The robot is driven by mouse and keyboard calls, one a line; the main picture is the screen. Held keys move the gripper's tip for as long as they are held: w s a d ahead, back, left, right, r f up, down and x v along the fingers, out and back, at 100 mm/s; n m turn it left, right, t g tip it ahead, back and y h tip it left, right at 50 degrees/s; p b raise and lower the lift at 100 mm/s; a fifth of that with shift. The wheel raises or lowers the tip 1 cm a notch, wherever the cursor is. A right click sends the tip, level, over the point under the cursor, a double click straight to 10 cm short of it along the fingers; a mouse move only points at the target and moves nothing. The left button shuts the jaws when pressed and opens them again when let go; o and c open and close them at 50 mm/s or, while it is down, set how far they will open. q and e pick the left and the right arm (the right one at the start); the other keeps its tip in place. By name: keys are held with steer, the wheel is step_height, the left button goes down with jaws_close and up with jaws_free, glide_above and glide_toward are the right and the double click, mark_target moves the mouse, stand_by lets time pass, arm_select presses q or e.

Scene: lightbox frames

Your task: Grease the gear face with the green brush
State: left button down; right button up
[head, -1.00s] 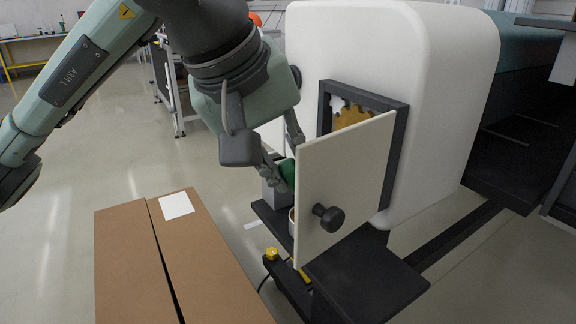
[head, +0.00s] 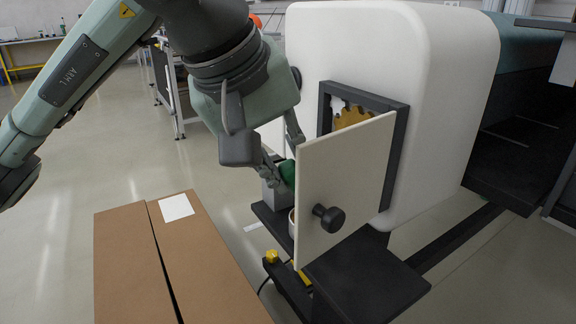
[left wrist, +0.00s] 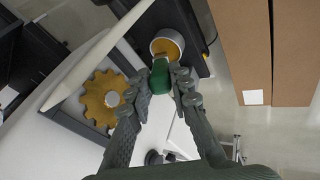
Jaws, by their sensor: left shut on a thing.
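The green brush (head: 287,174) is between the fingers of my left gripper (head: 281,163), which is shut on it; the brush also shows in the left wrist view (left wrist: 160,76). In that view its far end lies near a round pot (left wrist: 168,43) of yellow-brown grease; I cannot tell whether it touches. The pot (head: 292,222) is partly hidden in the head view by the open white door (head: 345,190). The golden gear (head: 352,118) sits in a dark-framed opening, its lower part behind the door; more of its face shows in the left wrist view (left wrist: 105,97). My right gripper is not in view.
The white machine housing (head: 440,90) stands behind the opening. The door, with a dark knob (head: 328,217), juts out close beside my gripper. A dark shelf (head: 365,280) lies below. A cardboard box (head: 125,265) stands at lower left, with open floor beyond.

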arm_select(q)
steer(key=shift+r+p, duration=1.85)
steer(key=shift+r, duration=1.65)
